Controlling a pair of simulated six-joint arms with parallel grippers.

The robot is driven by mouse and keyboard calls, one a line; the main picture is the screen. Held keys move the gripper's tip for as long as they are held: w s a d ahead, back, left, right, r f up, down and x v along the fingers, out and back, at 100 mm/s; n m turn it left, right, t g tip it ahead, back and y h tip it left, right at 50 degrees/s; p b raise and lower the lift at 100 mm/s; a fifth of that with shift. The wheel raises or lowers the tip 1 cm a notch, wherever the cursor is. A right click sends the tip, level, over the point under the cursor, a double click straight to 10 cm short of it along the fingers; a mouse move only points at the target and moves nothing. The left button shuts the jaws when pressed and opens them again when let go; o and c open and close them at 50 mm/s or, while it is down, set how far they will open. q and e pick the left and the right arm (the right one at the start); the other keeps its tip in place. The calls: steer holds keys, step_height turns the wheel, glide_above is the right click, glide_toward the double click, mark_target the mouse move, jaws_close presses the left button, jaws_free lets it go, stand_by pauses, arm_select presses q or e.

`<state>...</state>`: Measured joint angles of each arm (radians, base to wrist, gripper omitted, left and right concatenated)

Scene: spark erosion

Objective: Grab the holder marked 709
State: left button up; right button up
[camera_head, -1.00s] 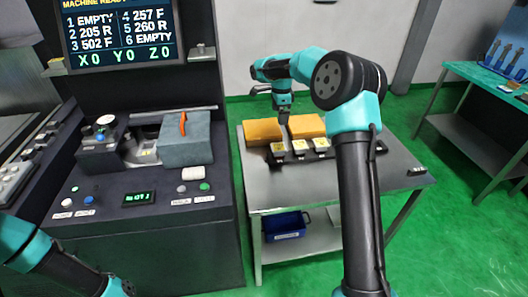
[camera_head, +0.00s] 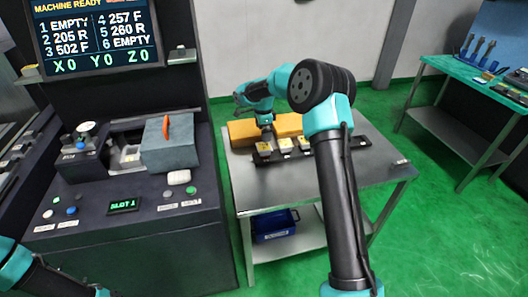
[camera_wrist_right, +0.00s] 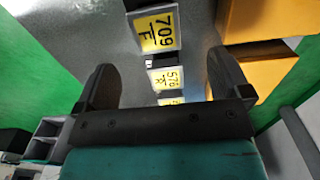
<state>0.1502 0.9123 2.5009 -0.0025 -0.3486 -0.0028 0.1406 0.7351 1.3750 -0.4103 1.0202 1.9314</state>
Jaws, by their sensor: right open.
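The holder marked 709 F (camera_wrist_right: 157,33) shows a yellow label at the top of the right wrist view, ahead of my right gripper's fingertips. My right gripper (camera_wrist_right: 160,75) is open and empty, its two dark fingers apart. A second holder, marked 576 R (camera_wrist_right: 167,78), shows between the fingers in that view, with a third label (camera_wrist_right: 170,100) partly hidden by my gripper. In the head view several holders stand in a dark rack (camera_head: 345,145); their labels are too small to read there. My right gripper (camera_head: 265,130) is over the rack's left end. My left gripper is out of view.
Orange blocks (camera_head: 243,132) lie behind the rack on the grey metal table (camera_head: 340,181). The machine (camera_head: 172,147) with its screen (camera_head: 97,38) stands to the left. A blue bin (camera_head: 272,226) sits on the lower shelf. A teal table (camera_head: 470,71) is at the right.

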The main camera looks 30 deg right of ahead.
mark_target(264, 146)
steer(key=shift+f, duration=1.75)
steer(key=shift+f, duration=0.1)
steer(key=f, duration=0.5)
steer(key=shift+s, duration=0.25)
steer(key=shift+c, duration=0.4)
steer(key=shift+r, duration=0.1)
steer(key=c, duration=1.3)
